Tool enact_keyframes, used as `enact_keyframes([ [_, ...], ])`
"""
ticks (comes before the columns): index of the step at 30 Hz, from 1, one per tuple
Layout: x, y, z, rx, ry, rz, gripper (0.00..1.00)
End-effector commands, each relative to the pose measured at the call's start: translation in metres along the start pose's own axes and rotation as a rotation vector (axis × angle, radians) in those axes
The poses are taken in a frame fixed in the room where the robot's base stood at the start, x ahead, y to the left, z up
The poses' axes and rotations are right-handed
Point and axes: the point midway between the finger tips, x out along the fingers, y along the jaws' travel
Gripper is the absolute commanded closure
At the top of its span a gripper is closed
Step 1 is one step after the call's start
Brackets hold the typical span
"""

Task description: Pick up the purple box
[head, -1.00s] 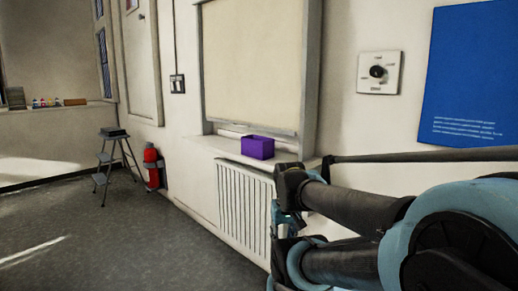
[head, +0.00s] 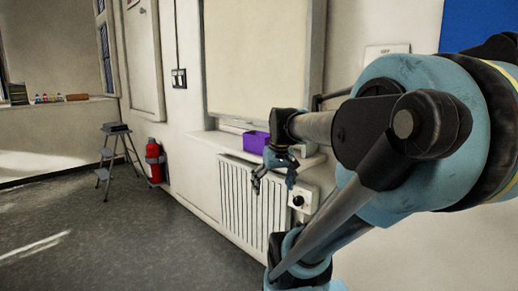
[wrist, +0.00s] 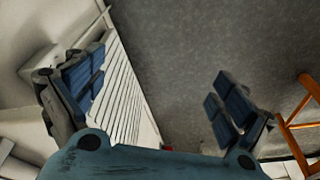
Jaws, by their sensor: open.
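The purple box (head: 252,143) is open-topped and sits on the window sill above the radiator in the head view. My arm hides its right end. My gripper (head: 273,178) points down in front of the radiator, lower than the box and a little to its right in the picture. Its fingers are apart with nothing between them. In the wrist view my gripper (wrist: 155,98) shows its blue-padded fingers spread wide, with floor and radiator beyond. The box does not show in the wrist view.
The sill (head: 206,137) juts out above the white slatted radiator (head: 238,192). A step stool (head: 118,155) and a red fire extinguisher (head: 154,160) stand to the left. An orange frame (wrist: 302,125) shows at the wrist view's right. The grey floor at left is clear.

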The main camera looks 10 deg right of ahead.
Motion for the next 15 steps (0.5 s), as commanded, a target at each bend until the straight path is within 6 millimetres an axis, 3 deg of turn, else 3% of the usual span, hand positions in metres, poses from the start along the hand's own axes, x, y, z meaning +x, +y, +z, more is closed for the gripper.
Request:
enact_keyframes([
  [1,-0.015,0.004,-0.022,-0.020,0.006,-0.008,0.06],
  [6,-0.055,0.016,-0.089,-0.108,0.030,-0.037,0.06],
  [15,-0.112,0.046,-0.209,-0.260,0.085,-0.080,0.06],
])
